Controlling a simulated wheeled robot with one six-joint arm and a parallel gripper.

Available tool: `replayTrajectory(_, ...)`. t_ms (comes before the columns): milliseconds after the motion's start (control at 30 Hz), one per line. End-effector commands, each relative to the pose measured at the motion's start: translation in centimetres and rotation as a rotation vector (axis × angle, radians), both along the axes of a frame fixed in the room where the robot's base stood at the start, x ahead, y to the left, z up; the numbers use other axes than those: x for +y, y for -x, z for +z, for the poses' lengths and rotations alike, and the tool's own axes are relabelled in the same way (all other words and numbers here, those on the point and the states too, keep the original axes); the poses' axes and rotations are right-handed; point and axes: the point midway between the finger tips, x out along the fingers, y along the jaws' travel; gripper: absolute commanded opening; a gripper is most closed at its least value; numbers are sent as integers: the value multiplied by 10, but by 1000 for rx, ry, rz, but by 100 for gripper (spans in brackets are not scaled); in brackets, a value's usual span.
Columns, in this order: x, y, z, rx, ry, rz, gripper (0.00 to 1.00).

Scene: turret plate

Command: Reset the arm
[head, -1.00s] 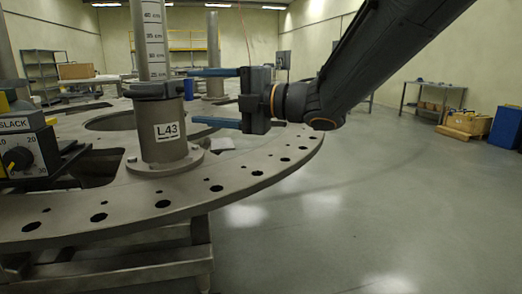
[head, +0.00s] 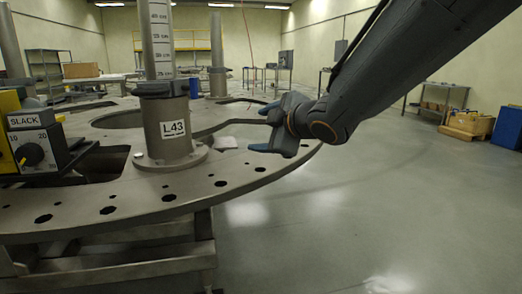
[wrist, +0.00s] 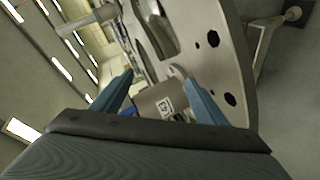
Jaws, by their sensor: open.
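My gripper (head: 262,129) is open and empty in the head view, to the right of the post labelled L43 (head: 173,128) and clear of it. Its two blue fingers point left, over the right rim of the turret plate (head: 130,205). In the wrist view my gripper (wrist: 158,88) shows its two blue fingers spread apart, with the labelled post (wrist: 158,98) seen beyond and between them. The plate (wrist: 222,70) appears strongly tilted in that view.
A yellow and black box marked SLACK (head: 30,140) with a dial sits at the plate's left. A second post (head: 217,70) stands farther back. Open grey floor (head: 370,210) lies to the right, with a wooden crate (head: 468,123) and a blue bin (head: 507,127) beyond.

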Motion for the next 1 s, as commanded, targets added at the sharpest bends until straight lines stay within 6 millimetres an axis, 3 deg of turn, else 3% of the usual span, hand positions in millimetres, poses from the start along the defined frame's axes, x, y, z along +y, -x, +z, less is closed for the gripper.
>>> replayTrajectory(167,-63,37,-70,353,-91,-359,67)
replayTrajectory(300,-97,96,-125,643,-156,-618,67)
replayTrajectory(433,-112,156,-159,872,-206,-810,67)
replayTrajectory(600,-115,221,-182,1095,-242,-979,67)
replayTrajectory(833,-107,294,-194,1338,-259,-1144,67)
replayTrajectory(867,-106,302,-194,1365,-261,-1161,67)
replayTrajectory(1000,-115,297,-181,1349,-275,-1182,67)
